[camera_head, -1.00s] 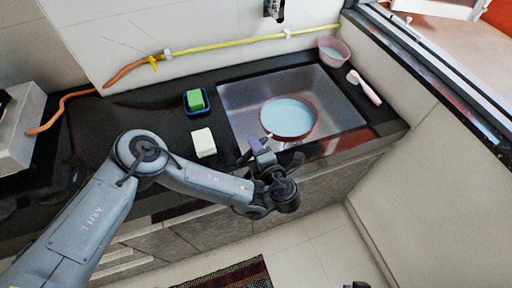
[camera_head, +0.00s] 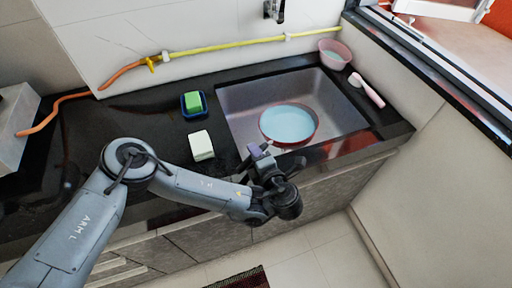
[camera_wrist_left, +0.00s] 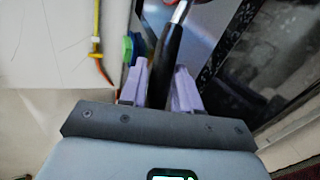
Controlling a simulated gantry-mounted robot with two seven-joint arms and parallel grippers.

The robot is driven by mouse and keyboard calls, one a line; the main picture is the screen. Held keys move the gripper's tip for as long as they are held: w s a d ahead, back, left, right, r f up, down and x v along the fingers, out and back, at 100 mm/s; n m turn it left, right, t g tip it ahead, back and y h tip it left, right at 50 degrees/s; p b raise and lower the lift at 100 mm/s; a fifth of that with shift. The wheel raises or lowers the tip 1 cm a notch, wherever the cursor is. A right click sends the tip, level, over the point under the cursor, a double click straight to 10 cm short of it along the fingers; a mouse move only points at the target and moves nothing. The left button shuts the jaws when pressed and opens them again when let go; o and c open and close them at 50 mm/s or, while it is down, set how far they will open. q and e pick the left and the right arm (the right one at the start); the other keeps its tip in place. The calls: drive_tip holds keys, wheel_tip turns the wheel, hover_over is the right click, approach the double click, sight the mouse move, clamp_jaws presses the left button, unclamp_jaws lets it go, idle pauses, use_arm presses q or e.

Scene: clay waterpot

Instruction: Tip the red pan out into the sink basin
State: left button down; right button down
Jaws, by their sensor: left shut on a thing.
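The red pan (camera_head: 289,124), with pale blue liquid in it, is over the metal sink basin (camera_head: 245,108), roughly level. My left gripper (camera_head: 259,150) is at the near edge of the basin, shut on the pan's handle. In the left wrist view the dark handle (camera_wrist_left: 170,50) runs between the two pale purple fingers (camera_wrist_left: 164,88). A small part of the red pan (camera_wrist_left: 205,2) shows at the top of that view. Whether the pan touches the basin floor cannot be told. My right gripper is not in view.
A green sponge in a blue dish (camera_head: 193,103) and a pale block (camera_head: 202,146) stand on the black counter left of the basin. A pink bowl (camera_head: 334,53) and pink brush (camera_head: 367,89) lie to the right. A tap (camera_head: 273,10) is above.

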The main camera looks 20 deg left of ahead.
use_arm(q)
drive_tip(key=shift+r, duration=0.15)
drive_tip(key=shift+a+r+h+p, duration=0.2)
drive_tip(key=shift+r+h+p, duration=0.25)
drive_tip(key=shift+p, duration=0.45)
drive_tip(key=shift+n+g+h, duration=0.25)
drive_tip(key=shift+n+g, duration=0.05)
idle(0.3)
